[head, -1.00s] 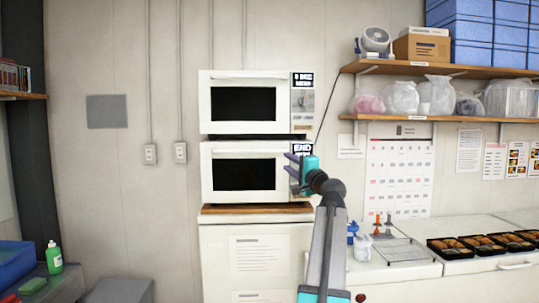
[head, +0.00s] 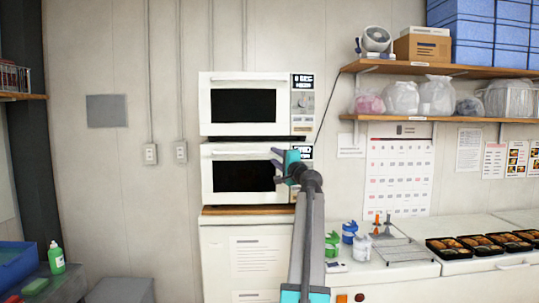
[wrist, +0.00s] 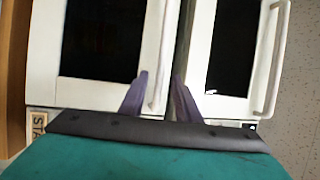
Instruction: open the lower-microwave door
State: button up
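The lower microwave (head: 208,180) is white with a dark window, and its door is shut. In the head view my gripper (head: 278,165) is in front of the right part of this door. In the wrist view, which is turned sideways, the lower door's pale bar handle (wrist: 166,50) runs down between the two purple fingers of my gripper (wrist: 160,76). The fingers are apart on either side of the handle's end. Whether they reach around the handle in depth, I cannot tell. My gripper covers part of the door's right side in the head view.
The upper microwave (head: 206,103) stands directly above, shut, with its own handle (wrist: 277,60) to the right in the wrist view. A wooden board (head: 250,210) lies under the lower one. Bottles (head: 332,243) and food trays (head: 450,248) stand on the right counter.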

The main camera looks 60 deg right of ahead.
jog(key=shift+p+x, duration=0.3)
jog(key=shift+x, duration=0.95)
grip_shut()
